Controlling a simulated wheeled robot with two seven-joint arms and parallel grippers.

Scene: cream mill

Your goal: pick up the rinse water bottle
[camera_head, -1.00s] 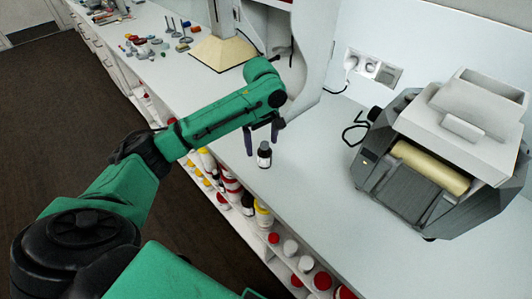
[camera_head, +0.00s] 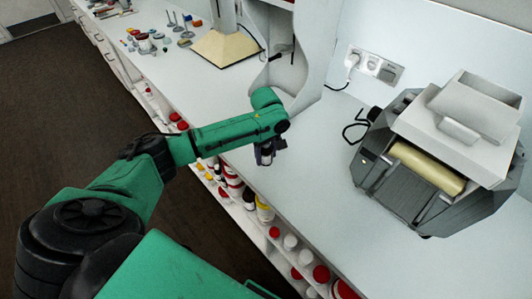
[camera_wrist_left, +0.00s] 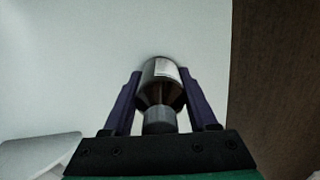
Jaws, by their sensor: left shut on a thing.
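The rinse water bottle (camera_wrist_left: 161,88) is small and dark with a pale label and a grey cap. In the left wrist view it stands between the two purple fingers of my left gripper (camera_wrist_left: 162,98), which is shut on it. In the head view my left gripper (camera_head: 265,156) is at the bench's front part, and the bottle (camera_head: 266,154) is mostly hidden behind its fingers. I cannot tell whether the bottle still touches the bench top. My right gripper is not in view.
The white bench (camera_head: 315,205) is clear around the gripper. A grey roller mill (camera_head: 430,165) stands to the right. Several bottles and jars sit on the shelf below the front edge. A stand with a tan base (camera_head: 226,48) and small items are farther back.

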